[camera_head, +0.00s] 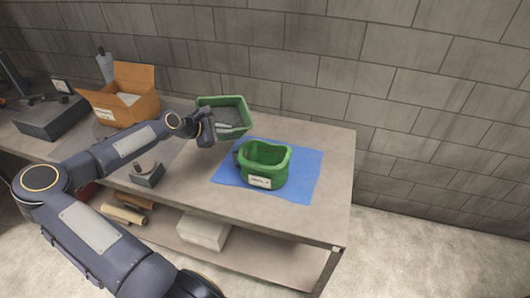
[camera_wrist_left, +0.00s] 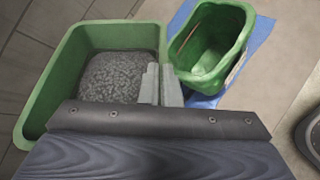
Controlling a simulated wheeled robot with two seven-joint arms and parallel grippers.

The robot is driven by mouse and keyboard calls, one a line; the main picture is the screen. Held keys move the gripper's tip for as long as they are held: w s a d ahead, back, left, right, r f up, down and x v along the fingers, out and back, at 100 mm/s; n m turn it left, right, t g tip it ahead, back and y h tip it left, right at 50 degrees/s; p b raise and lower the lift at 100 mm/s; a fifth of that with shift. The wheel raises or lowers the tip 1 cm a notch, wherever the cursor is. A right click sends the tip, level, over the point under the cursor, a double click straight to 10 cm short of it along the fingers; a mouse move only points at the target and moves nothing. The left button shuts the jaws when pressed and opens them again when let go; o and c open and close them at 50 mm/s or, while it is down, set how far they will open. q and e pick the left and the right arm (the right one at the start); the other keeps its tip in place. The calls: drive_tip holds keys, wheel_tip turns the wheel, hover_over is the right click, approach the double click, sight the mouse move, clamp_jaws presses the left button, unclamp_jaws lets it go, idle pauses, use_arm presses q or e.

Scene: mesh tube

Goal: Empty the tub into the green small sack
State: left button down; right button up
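The green tub (camera_head: 243,101) is at the back of the table, with grey gravel-like bits inside. It also shows in the left wrist view (camera_wrist_left: 62,75), with the grey bits (camera_wrist_left: 115,78) gathered on its floor. My left gripper (camera_head: 208,128) is at the tub's near side. In the left wrist view its fingers (camera_wrist_left: 161,84) are close together with the tub's wall between them. The green small sack (camera_head: 267,171) stands upright and open, with a white label on its front. It is right of the tub in the left wrist view (camera_wrist_left: 212,45). My right gripper is not in view.
The sack stands on a blue mat (camera_head: 304,172) near the table's right end. An open cardboard box (camera_head: 123,97) and a dark grey block (camera_head: 50,118) are at the left. A small device (camera_head: 147,173) sits near the front edge. A block wall stands behind.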

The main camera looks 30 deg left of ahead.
use_arm(q)
drive_tip(key=shift+d+r+m+y, duration=0.2)
drive_tip(key=shift+d+m+y, duration=0.05)
drive_tip(key=shift+d, duration=0.25)
drive_tip(key=shift+d+r+m+y, duration=0.2)
drive_tip(key=shift+d+m+y, duration=0.05)
drive_tip(key=shift+d, duration=0.2)
drive_tip(key=shift+d+f+m+y+b, duration=0.3)
drive_tip(key=shift+d+f+m+y, duration=0.2)
drive_tip(key=shift+d+y, duration=0.1)
idle(0.4)
drive_tip(key=shift+s+d+f+y, duration=0.1)
drive_tip(key=shift+f+y, duration=0.1)
drive_tip(key=shift+y, duration=0.1)
